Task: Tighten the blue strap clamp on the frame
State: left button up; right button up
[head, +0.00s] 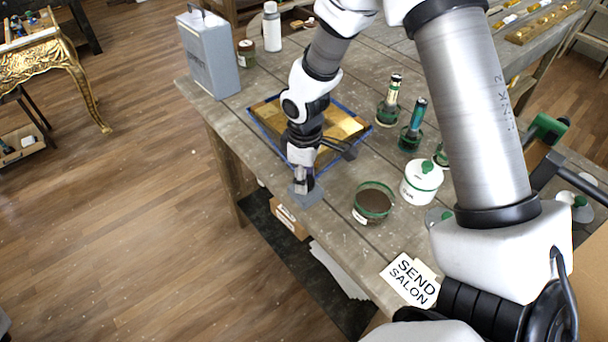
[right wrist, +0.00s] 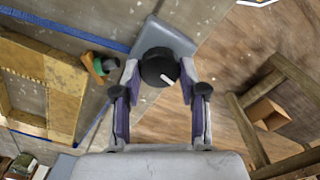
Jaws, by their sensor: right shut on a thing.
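The gilt frame (head: 345,126) lies on the wooden table, with the blue strap (head: 262,129) around its edge. In the right wrist view, the strap (right wrist: 62,29) runs beside the frame (right wrist: 62,98) towards a grey clamp block (right wrist: 175,40). The block (head: 311,198) sits near the table's front-left edge. A black knob with a white mark (right wrist: 160,67) is on top of it. My right gripper (head: 303,183) is over the block, pointing down. In the wrist view, its fingers (right wrist: 159,76) are shut on the knob from both sides. My left gripper is out of view.
A brown-filled bowl (head: 373,203), a white lidded jar (head: 421,181) and green-based bottles (head: 411,138) stand right of the frame. A grey metal can (head: 209,54) stands at the back left. A "SEND SALON" card (head: 410,279) lies near the front edge.

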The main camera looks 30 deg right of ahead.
jog(key=shift+m, duration=0.4)
jog(key=o, duration=0.9)
jog(key=shift+o, duration=1.2)
jog(key=shift+s+d, duration=0.1)
jog(key=shift+d, duration=0.05)
jog(key=shift+r, duration=0.25)
notch_tip(320, 180, up, 12)
jog(key=shift+f, duration=0.2)
